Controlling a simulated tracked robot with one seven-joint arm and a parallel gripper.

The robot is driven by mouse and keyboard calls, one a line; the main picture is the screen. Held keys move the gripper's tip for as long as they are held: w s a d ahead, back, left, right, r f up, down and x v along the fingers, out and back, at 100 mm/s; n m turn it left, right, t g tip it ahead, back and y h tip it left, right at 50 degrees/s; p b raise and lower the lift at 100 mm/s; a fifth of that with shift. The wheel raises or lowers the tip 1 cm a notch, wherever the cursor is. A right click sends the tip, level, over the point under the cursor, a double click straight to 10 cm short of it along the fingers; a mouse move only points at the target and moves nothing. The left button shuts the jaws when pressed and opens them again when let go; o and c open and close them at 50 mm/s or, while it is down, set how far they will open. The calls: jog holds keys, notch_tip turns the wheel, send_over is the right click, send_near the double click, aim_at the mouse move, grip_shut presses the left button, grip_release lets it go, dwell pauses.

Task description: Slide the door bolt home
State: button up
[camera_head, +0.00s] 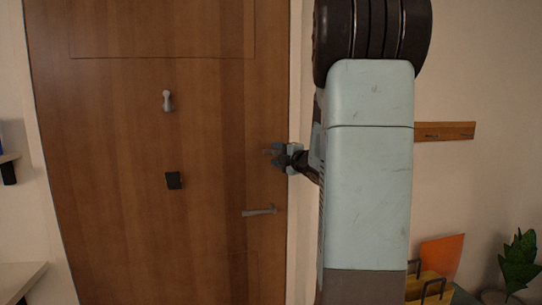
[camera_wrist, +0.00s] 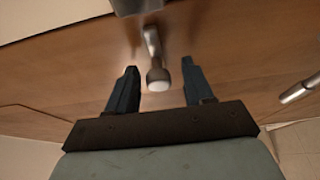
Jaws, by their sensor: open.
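The brown wooden door (camera_head: 120,130) fills the left half of the head view. My gripper (camera_head: 270,153) is at the door's right edge, above the lever handle (camera_head: 259,211). In the wrist view my gripper (camera_wrist: 160,68) is open, a finger on each side of a metal knob (camera_wrist: 157,77). The knob has a short stem leading up to a grey metal block (camera_wrist: 138,5); this looks like the bolt. I see gaps between the knob and both fingers. In the head view I cannot make out the bolt behind my gripper, nor how far it is slid.
The lever also shows in the wrist view (camera_wrist: 301,89). A wooden rail (camera_head: 445,131) is on the right wall. A plant (camera_head: 519,262) and an orange folder (camera_head: 441,254) stand lower right.

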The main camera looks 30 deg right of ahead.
jog(key=shift+w, duration=0.5)
jog(key=shift+c, duration=0.5)
jog(key=shift+a, duration=0.1)
grip_shut()
